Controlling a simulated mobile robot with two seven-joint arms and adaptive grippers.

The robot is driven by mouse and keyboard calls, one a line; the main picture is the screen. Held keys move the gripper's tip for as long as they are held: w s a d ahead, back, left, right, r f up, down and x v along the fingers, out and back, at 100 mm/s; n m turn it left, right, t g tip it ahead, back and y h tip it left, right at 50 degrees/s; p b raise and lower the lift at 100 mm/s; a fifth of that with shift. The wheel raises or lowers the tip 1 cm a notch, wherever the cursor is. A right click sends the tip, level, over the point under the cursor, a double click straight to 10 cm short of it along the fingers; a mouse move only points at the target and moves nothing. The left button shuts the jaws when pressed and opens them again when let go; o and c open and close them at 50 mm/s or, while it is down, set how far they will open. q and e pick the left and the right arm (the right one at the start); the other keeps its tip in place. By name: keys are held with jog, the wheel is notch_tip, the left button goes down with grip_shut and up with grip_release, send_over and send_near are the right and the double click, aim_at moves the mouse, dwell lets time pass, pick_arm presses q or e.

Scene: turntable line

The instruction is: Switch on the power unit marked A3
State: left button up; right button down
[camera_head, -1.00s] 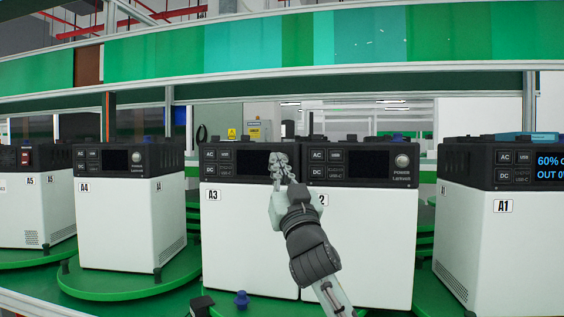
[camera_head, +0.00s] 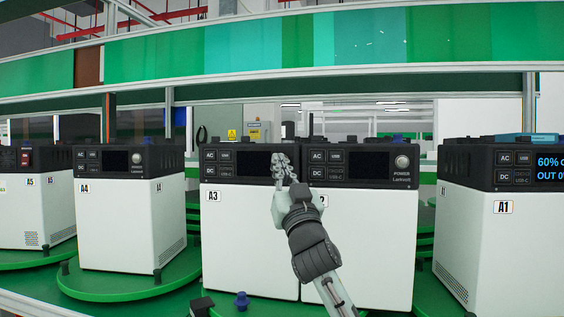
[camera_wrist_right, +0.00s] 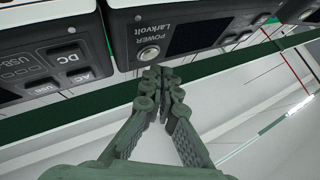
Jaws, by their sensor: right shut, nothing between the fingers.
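The power unit marked A3 (camera_head: 240,235) is a white box with a black top panel, left of centre in the head view. Its screen (camera_head: 253,164) is dark. My right gripper (camera_head: 281,160) is shut and empty, in front of the right end of A3's panel, and hides the button there in the head view. In the right wrist view, the round silver button (camera_wrist_right: 149,53) by the POWER label shows just beyond the closed fingertips (camera_wrist_right: 160,72). A small gap seems to lie between them; I cannot be sure whether they touch. My left gripper is not in view.
A similar unit (camera_head: 365,240), its label partly hidden by my gripper, stands close at A3's right. Units A4 (camera_head: 115,225) and A1 (camera_head: 510,250) stand to either side; A1's screen is lit. Green turntables (camera_head: 110,290) carry units. A green-panelled beam (camera_head: 270,45) runs above.

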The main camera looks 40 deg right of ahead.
jog(key=shift+w+d, duration=0.1)
jog(key=shift+d, duration=0.05)
dwell(0.6)
jog(key=shift+w+d, duration=0.2)
jog(key=shift+w+d, duration=0.2)
jog(key=shift+d, duration=0.1)
dwell(0.7)
dwell(0.3)
jog(key=shift+s+a, duration=0.5)
jog(key=shift+a, duration=0.1)
jog(key=s+a, duration=0.3)
jog(key=shift+s+a+p, duration=0.15)
jog(key=shift+a+p, duration=0.2)
jog(key=shift+a, duration=0.05)
dwell(0.9)
